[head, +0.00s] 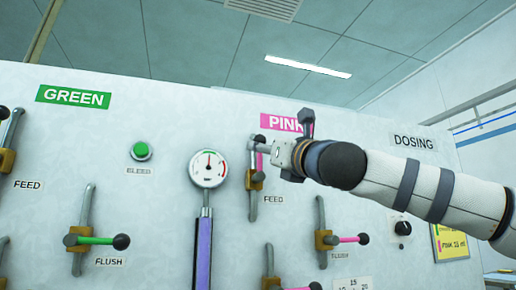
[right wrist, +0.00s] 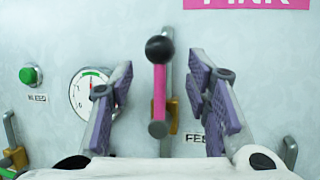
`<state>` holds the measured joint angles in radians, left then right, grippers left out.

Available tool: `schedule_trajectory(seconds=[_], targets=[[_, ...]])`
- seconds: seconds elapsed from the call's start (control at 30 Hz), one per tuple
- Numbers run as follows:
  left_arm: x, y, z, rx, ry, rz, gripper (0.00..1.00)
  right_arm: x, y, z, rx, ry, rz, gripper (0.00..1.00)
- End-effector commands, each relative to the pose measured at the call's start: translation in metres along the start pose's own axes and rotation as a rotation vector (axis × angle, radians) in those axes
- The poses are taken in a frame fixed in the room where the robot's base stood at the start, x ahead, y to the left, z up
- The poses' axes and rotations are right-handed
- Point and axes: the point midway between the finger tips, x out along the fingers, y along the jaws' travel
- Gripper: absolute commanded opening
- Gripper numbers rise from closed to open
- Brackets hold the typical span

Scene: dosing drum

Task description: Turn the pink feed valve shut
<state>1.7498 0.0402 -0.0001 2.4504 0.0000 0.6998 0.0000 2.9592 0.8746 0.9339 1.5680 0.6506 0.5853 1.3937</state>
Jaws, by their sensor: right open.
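The pink feed valve (head: 258,172) is on the panel below the PINK label, above a FEED tag. In the right wrist view its pink lever (right wrist: 159,92) stands about upright, with a black ball knob at the top. My right gripper (head: 280,150) comes in from the right in front of the valve and hides part of the lever in the head view. In the right wrist view the right gripper (right wrist: 161,80) is open, with one purple-padded finger on each side of the lever and gaps on both sides. My left gripper is not in view.
A gauge (head: 208,168) sits left of the valve, above a purple tube (head: 203,250). The pink flush valve (head: 340,240) is lower right, and the green flush valve (head: 95,240) lower left. A green bleed button (head: 141,151) and a black knob (head: 403,228) also protrude.

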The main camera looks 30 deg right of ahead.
Motion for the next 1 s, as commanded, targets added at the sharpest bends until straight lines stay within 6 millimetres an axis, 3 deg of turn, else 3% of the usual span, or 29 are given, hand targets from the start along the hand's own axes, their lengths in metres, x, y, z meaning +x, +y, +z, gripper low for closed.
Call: schedule_trajectory(seconds=[0.1,0.2,0.5,0.53,0.7,0.73,1.0], targets=[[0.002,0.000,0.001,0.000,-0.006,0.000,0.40,0.023,0.002,-0.001,-0.005,0.001,-0.001,0.44],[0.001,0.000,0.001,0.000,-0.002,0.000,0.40,0.033,0.001,0.000,-0.002,-0.001,0.001,0.44],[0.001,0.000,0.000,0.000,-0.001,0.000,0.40,0.038,0.001,-0.001,0.000,0.000,0.001,0.44],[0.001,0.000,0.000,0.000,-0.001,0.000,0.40,0.038,0.001,-0.001,0.000,0.000,0.001,0.42],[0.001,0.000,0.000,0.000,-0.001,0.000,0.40,0.037,0.001,-0.001,0.000,0.000,0.001,0.03],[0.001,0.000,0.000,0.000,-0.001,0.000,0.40,0.037,0.001,-0.001,0.000,0.000,0.001,0.00],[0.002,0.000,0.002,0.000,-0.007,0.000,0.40,0.041,0.000,-0.004,0.008,0.000,-0.003,0.00]])
